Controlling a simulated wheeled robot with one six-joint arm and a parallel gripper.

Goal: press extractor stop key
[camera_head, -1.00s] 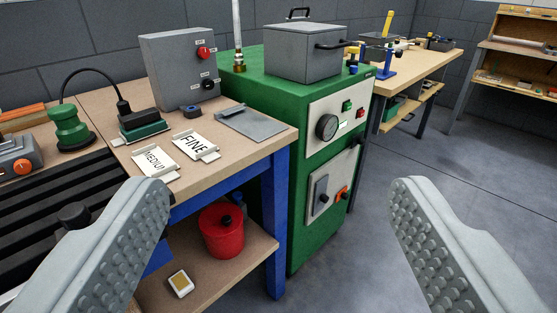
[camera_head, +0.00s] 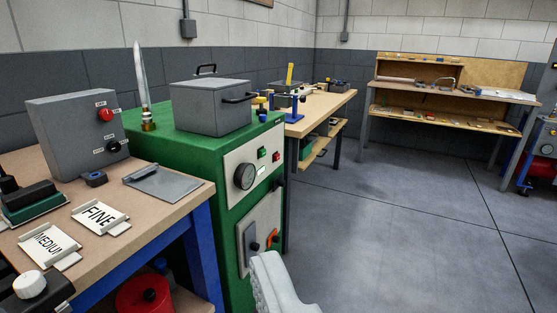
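A grey control box (camera_head: 72,132) stands at the back of the wooden bench on the left. It has a red button (camera_head: 106,115) above a black knob (camera_head: 113,146); their labels are too small to read. The green cabinet's pale panel has a small green key (camera_head: 262,153) and a small red key (camera_head: 276,156) beside a round gauge. I cannot tell which control is the extractor stop. One finger of my gripper (camera_head: 275,287) shows at the bottom, in front of the cabinet, with its studded face free. The other finger is out of view. Nothing shows in its grasp.
A lidded grey box (camera_head: 210,105) sits on the green cabinet (camera_head: 210,205). FINE (camera_head: 99,215) and MEDIUM (camera_head: 47,245) plates and a grey sheet (camera_head: 163,184) lie on the bench. A red container (camera_head: 145,297) is below. Open floor (camera_head: 400,220) lies to the right.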

